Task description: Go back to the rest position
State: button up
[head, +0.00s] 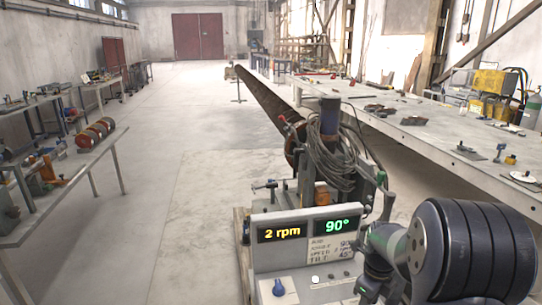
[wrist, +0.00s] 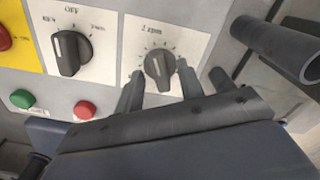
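The auger positioner (head: 305,245) stands in front of me. Its displays read "2 rpm" in yellow and "90°" in green. The long auger (head: 265,103) stretches away behind it. In the wrist view, its control panel (wrist: 110,55) has a black selector knob (wrist: 68,52) under "OFF" and a black speed knob (wrist: 158,66) under "2 rpm". My gripper (wrist: 160,74) has one finger on each side of the speed knob, with small gaps showing, so it looks open. Whether the fingertips touch the panel is unclear. In the head view, my arm's dark wrist hides the fingers at lower right.
A green button (wrist: 22,98), a red button (wrist: 84,110) and a red knob on yellow (wrist: 4,38) are close by. A grey tube (wrist: 275,45) sticks out at right. A long workbench (head: 440,130) runs along the right, tables (head: 60,180) along the left. The left floor is clear.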

dwell(0.4)
jog(key=shift+r, duration=0.1)
notch_tip(320, 180, up, 10)
jog(key=r, duration=0.1)
notch_tip(320, 180, down, 11)
jog(key=shift+f, duration=0.1)
jog(key=shift+w, duration=0.1)
jog(key=n, duration=0.4)
jog(key=shift+n, duration=2.3)
